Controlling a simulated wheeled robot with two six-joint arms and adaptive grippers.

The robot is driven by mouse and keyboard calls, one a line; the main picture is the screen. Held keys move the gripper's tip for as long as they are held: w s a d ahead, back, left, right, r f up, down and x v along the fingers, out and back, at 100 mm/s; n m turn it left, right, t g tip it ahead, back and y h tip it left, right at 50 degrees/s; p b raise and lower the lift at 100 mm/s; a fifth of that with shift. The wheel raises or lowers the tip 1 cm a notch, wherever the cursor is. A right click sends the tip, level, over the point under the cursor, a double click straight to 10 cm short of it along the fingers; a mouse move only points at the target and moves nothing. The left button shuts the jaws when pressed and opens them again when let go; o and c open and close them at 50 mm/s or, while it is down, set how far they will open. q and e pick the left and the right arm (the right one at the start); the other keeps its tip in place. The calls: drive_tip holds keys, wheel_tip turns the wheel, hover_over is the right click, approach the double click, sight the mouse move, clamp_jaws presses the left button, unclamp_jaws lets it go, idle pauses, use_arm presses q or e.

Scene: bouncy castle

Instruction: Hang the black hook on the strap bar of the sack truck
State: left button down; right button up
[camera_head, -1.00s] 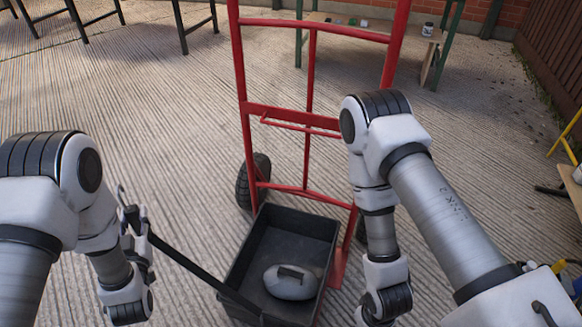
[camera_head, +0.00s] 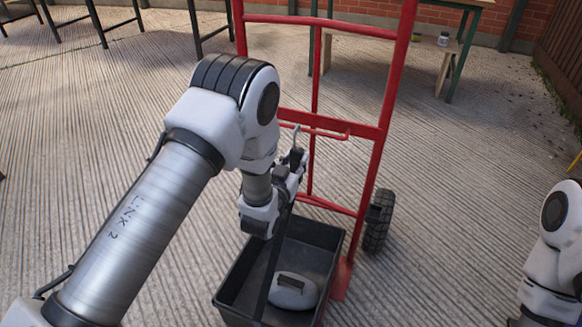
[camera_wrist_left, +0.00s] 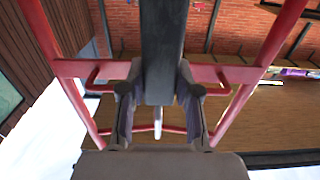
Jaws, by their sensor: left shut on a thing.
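My left gripper (camera_head: 292,168) is shut on the black hook (camera_wrist_left: 163,60) at the upper end of a black strap (camera_head: 272,262). In the left wrist view the dark piece lies between the two fingers (camera_wrist_left: 160,110), with a thin pale tip showing beyond it. The red sack truck (camera_head: 378,160) stands upright. Its strap bar (camera_head: 335,135) is a thin red rail on the crosspiece, just above and right of my left gripper. It also shows in the left wrist view (camera_wrist_left: 222,84). Whether hook and bar touch cannot be told. My right gripper is out of view.
A black tray (camera_head: 338,238) sits at the truck's foot and holds a grey weight (camera_head: 293,292). The strap runs down across the tray. A black wheel (camera_head: 378,220) is at the truck's right. Tables stand behind. Ribbed ground at right is clear.

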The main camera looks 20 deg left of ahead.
use_arm(q)
drive_tip(key=w+b, duration=0.1)
drive_tip(key=w, duration=0.3)
drive_tip(key=shift+w+f+b, duration=0.25)
drive_tip(key=shift+f+b, duration=0.25)
drive_tip(key=shift+f, duration=0.1)
drive_tip(key=shift+w+f+b, duration=0.2)
drive_tip(key=shift+f+b, duration=0.3)
drive_tip(key=shift+f, duration=0.1)
drive_tip(key=c, duration=0.7)
unclamp_jaws()
drive_tip(key=shift+c, duration=0.2)
